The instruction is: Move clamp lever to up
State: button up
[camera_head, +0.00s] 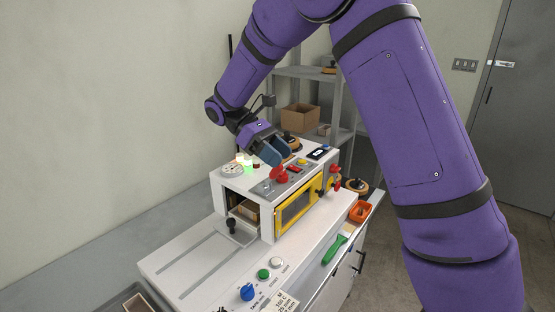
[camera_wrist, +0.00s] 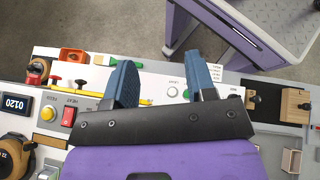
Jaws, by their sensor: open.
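The white box former (camera_head: 305,155) stands on a white bench. A black-knobbed lever (camera_head: 231,224) sticks out at its open left end and looks like the clamp lever; I cannot read a label on it. Its knob is low, in front of the opening. My gripper (camera_head: 276,153) is above the machine's top, close to a red knob (camera_head: 280,174) in the picture, and well up and to the right of the lever. In the wrist view its two blue fingers (camera_wrist: 158,68) are spread apart with nothing between them. The lever is not clearly seen in the wrist view.
A yellow-framed window (camera_head: 296,208) is on the machine's front. A blue knob (camera_head: 247,292) and a green button (camera_head: 264,273) are on the bench front. A green-handled tool (camera_head: 334,249) and an orange bin (camera_head: 361,212) lie at the right edge. The bench left of the machine is clear.

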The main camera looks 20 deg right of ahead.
notch_tip(320, 180, up, 10)
jog(key=s, duration=0.1)
jog(key=shift+a+f, duration=0.25)
jog(key=shift+a, duration=0.15)
dwell(0.8)
jog(key=shift+s, duration=0.1)
dwell(0.6)
